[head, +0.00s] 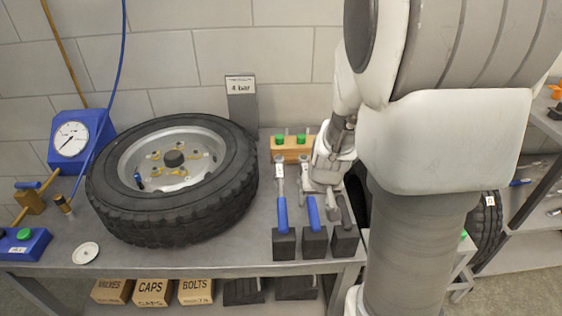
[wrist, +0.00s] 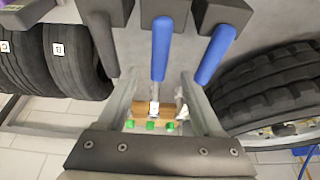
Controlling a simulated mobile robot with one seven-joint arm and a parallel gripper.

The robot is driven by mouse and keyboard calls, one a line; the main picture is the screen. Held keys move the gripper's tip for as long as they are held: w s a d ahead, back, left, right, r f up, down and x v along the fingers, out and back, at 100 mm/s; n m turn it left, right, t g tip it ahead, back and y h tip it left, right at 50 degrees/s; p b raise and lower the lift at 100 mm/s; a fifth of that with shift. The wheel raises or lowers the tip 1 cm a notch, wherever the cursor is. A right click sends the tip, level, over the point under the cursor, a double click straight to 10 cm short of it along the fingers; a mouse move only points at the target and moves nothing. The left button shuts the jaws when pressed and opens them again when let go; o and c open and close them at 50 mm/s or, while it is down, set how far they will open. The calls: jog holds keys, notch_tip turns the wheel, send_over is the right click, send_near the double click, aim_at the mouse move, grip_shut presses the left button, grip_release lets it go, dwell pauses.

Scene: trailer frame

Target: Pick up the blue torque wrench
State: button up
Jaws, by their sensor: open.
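Two blue-handled wrenches stand side by side with their handles at dark blocks near the bench's front edge. The left one (head: 282,214) has a white tag up its shaft; the middle one (head: 313,212) is partly behind my gripper (head: 322,190). A third wrench with a dark handle (head: 347,213) is to the right. In the wrist view my gripper (wrist: 159,78) is open and empty, its fingers either side of the middle blue handle (wrist: 162,46). The other blue handle (wrist: 215,53) is outside the right finger, the dark handle (wrist: 103,42) beyond the left. I cannot tell the height gap.
A large tyre on its wheel (head: 172,225) fills the bench left of the wrenches. A wooden block with green-topped parts (head: 292,149) stands behind them, near a "4 bar" sign (head: 240,86). A blue gauge (head: 72,138) is at far left. Labelled boxes (head: 152,292) sit below.

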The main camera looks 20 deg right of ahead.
aim_at(313, 207)
jog(key=b+x, duration=0.3)
jog(key=x, duration=0.4)
jog(key=shift+w+d+f, duration=0.1)
jog(key=shift+d+f, duration=0.05)
jog(key=shift+f, duration=0.05)
jog(key=shift+r, duration=0.1)
grip_shut()
jog(key=shift+r, duration=0.1)
